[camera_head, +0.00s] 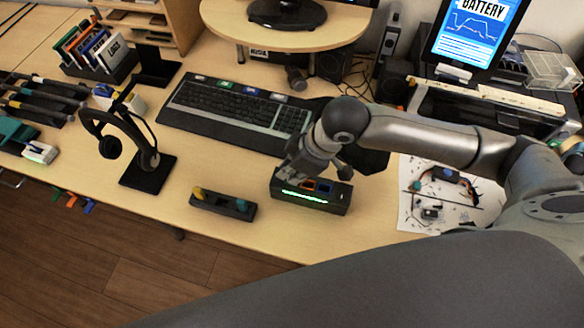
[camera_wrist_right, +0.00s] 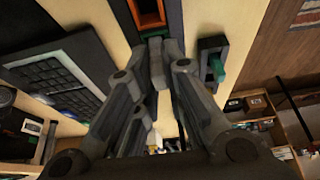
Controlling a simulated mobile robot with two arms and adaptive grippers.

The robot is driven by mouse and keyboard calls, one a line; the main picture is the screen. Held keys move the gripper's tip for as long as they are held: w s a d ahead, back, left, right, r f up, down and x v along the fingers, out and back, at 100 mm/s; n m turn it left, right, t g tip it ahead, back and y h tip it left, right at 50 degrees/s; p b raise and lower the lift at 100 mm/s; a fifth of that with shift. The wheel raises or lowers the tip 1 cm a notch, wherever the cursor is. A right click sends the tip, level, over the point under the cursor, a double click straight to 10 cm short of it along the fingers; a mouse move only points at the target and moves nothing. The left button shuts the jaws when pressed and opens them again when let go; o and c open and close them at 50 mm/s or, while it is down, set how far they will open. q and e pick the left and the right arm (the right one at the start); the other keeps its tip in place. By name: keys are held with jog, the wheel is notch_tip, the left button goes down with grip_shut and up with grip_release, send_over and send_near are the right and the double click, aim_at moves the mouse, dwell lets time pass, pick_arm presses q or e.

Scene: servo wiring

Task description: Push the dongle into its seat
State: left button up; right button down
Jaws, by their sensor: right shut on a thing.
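A black box (camera_head: 334,202) with a lit green strip and orange and blue ports stands on the desk. My right gripper (camera_head: 293,176) is over the left part of the box, pointing down. In the right wrist view its fingertips (camera_wrist_right: 155,46) are close together beside the box's orange port (camera_wrist_right: 150,12). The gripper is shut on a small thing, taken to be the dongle. The fingers hide nearly all of it, so I cannot tell how deep it sits in the box. My left gripper is not in view.
A black holder (camera_head: 232,209) with yellow and green pieces lies left of the box, near the desk's front edge. A keyboard (camera_head: 240,112) lies behind. A headset stand (camera_head: 148,174) is at the left. A printed sheet (camera_head: 412,215) with parts lies at the right.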

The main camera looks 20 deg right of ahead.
jog(key=c, duration=1.5)
grip_release()
jog(key=shift+r, duration=0.1)
jog(key=p+v, duration=0.1)
jog(key=v, duration=1.1)
jog(key=shift+a, duration=0.1)
